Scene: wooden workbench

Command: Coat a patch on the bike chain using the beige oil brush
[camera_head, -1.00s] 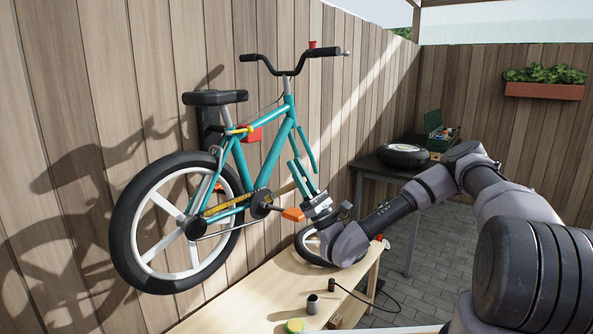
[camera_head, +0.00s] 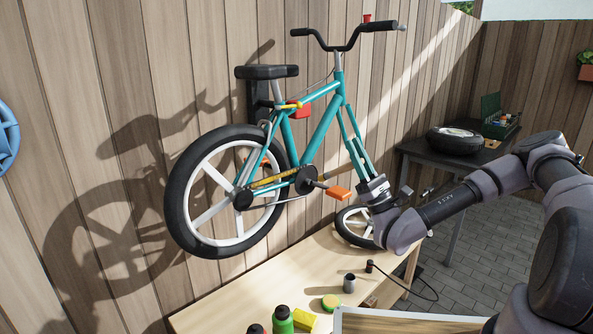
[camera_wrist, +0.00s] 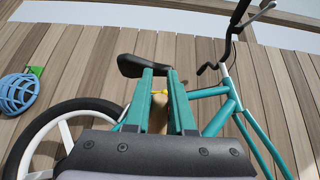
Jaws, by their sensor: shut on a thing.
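The teal bike (camera_head: 322,135) hangs at the wooden fence. Its gold chain (camera_head: 274,180) runs between the rear hub and the crank. My gripper (camera_head: 353,143) is right of the crank and orange pedal, apart from the chain, its teal fingers overlapping the bike's similarly coloured fork in the head view. In the wrist view, my gripper (camera_wrist: 160,72) is shut on a beige piece, the oil brush (camera_wrist: 158,120), seen only in part between the fingers. The brush's bristle end cannot be made out, and the chain is not visible there.
The wooden bench (camera_head: 235,305) below holds a loose wheel (camera_head: 353,228), a grey cup (camera_head: 349,284), a round tin (camera_head: 331,302), a yellow sponge (camera_head: 304,320) and a green bottle (camera_head: 283,322). A dark side table holds a tyre (camera_head: 455,141) and green toolbox (camera_head: 493,122).

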